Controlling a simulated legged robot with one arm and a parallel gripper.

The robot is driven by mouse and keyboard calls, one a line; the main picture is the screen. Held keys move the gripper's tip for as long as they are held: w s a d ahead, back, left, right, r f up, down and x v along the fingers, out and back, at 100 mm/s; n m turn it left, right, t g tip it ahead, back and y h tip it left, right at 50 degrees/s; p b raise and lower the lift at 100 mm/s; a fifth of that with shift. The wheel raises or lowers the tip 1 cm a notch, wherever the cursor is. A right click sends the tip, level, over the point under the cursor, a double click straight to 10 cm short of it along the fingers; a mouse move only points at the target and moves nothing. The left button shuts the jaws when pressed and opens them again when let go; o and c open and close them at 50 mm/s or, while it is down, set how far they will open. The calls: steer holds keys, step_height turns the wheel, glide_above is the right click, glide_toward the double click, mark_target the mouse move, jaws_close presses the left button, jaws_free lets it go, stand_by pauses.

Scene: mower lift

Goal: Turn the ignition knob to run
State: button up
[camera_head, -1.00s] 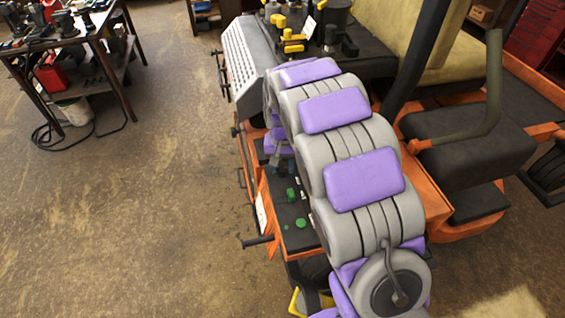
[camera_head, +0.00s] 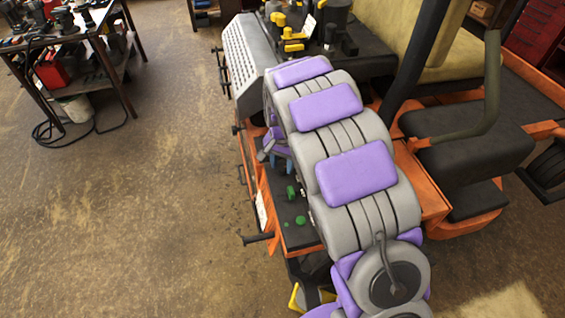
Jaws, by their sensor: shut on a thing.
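The orange mower's dark control panel (camera_head: 272,207) lies below and left of my arm. It carries a green knob (camera_head: 291,193) and a low green button (camera_head: 300,220). My gripper (camera_head: 274,160) is at the upper end of this panel, partly covered by my grey and purple arm. Its bluish fingers point down and are shut on a small knob, which looks like the ignition knob. The knob itself is mostly hidden by the fingers, so its turn position cannot be read.
Yellow and black levers (camera_head: 290,38) stand on the mower above my arm. The seat (camera_head: 405,45) and a dark bent handle (camera_head: 485,110) are to the right. A bench with tools (camera_head: 75,50) is at upper left. The floor (camera_head: 150,190) on the left is clear.

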mark_target(281, 165)
steer(key=o, duration=0.9)
steer(key=shift+w+f, duration=0.1)
steer(key=shift+w, duration=0.05)
steer(key=shift+c, duration=0.2)
steer(key=shift+o, duration=1)
steer(key=shift+a, duration=0.1)
step_height(281, 165, up, 18)
steer(key=shift+f, duration=0.25)
steer(key=shift+a, duration=0.1)
